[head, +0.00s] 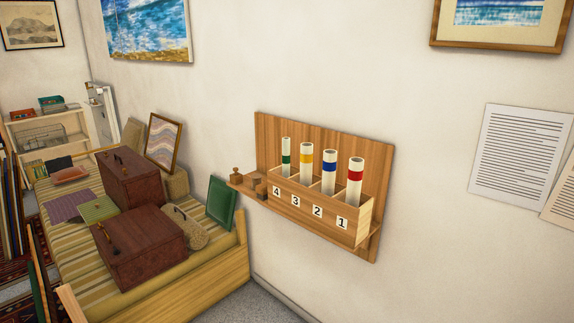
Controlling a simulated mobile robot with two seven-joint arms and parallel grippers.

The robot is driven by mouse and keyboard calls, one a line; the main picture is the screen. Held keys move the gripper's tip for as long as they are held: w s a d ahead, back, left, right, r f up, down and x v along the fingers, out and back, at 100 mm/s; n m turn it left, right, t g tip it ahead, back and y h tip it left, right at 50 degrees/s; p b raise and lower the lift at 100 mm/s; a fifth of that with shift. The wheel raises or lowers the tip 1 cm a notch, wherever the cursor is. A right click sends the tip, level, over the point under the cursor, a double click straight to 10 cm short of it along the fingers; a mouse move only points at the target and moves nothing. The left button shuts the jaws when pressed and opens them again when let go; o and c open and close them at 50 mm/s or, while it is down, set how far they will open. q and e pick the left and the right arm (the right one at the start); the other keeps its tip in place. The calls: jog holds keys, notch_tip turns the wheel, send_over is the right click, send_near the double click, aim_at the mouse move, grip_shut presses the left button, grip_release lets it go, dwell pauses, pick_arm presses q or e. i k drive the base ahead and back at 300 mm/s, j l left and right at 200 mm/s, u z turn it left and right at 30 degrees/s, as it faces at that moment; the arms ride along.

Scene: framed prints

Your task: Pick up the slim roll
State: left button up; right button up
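Several white rolls with coloured bands stand upright in a wooden wall rack (331,222) with numbered slots. The slimmest roll (286,151) has a green band and stands at the left end, in slot 4. To its right are a thicker roll with a yellow band (306,168) in slot 3, one with a blue band (329,176) in slot 2 and one with a red band (355,180) in slot 1. The lower ends of the rolls are hidden by the rack's front. Neither of my grippers is in the head view.
A striped daybed (190,270) with a wooden frame stands left of the rack, bearing two brown cases (142,247). A green panel (221,203) leans near the rack's left end. Small wooden pieces (254,187) sit on the rack's ledge. Framed pictures and papers (520,150) hang on the wall.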

aim_at(286, 141)
jog(key=i+j+z, duration=0.1)
jog(key=i+j, duration=0.2)
jog(key=i, duration=0.25)
jog(key=i+j+z, duration=0.1)
jog(key=i+j, duration=0.2)
jog(key=i, duration=0.25)
jog(key=i+j, duration=0.3)
jog(key=i+j+z, duration=0.15)
jog(key=j, duration=0.4)
jog(key=i, duration=0.1)
